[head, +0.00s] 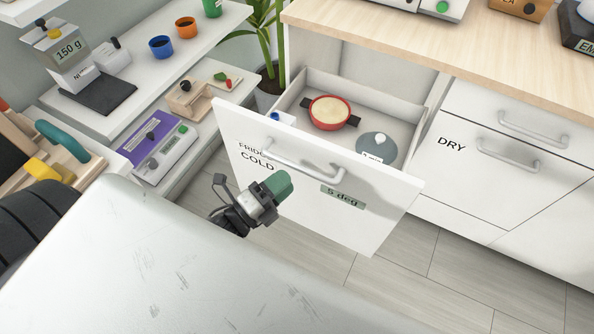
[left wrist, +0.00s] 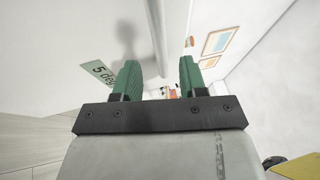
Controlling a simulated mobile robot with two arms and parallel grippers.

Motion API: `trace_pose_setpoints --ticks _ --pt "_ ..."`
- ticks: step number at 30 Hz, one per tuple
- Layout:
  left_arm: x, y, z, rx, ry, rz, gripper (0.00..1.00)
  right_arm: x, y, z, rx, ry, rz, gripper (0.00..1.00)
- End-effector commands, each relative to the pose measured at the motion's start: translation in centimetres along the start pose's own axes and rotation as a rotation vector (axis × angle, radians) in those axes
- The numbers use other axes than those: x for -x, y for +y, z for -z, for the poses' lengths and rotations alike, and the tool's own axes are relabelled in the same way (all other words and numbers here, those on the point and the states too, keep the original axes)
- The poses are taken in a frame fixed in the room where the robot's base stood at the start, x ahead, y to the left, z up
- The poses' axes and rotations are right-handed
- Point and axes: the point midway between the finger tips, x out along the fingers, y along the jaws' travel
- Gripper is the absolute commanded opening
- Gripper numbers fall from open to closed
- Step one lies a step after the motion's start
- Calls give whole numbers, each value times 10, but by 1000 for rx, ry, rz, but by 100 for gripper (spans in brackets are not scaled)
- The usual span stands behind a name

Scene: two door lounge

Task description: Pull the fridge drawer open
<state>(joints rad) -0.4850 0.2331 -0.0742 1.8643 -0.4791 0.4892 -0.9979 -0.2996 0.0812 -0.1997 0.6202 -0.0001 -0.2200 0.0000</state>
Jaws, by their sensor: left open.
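The fridge drawer (head: 310,207), marked "FRIDGE COLD" with a green "5 deg" label, stands pulled out from the counter in the head view. Its grey bar handle (head: 305,168) runs across the upper part of the white front. My left gripper (head: 277,184) is in front of the drawer front, just below the left part of the handle, and does not appear to grip it. In the left wrist view its green fingers (left wrist: 158,70) are apart, with the label (left wrist: 98,72) to their left. A pale bar shows beyond and between the fingers. My right gripper is not in view.
Inside the drawer are a red pot (head: 330,112) and a grey lidded dish (head: 376,147). A closed "DRY" drawer (head: 480,160) is at the right. Shelves with a purple scale (head: 158,145) stand at the left. Floor (head: 440,270) is clear in front.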

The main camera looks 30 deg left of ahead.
Motion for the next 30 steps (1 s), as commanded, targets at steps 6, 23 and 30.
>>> trace_pose_setpoints --ticks 6,23,30 --pt "39 2 0 0 0 -2 42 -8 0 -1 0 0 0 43" --pt "52 0 0 -1 0 0 42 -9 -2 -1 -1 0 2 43" --pt "52 8 -1 25 -12 -20 42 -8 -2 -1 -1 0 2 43"
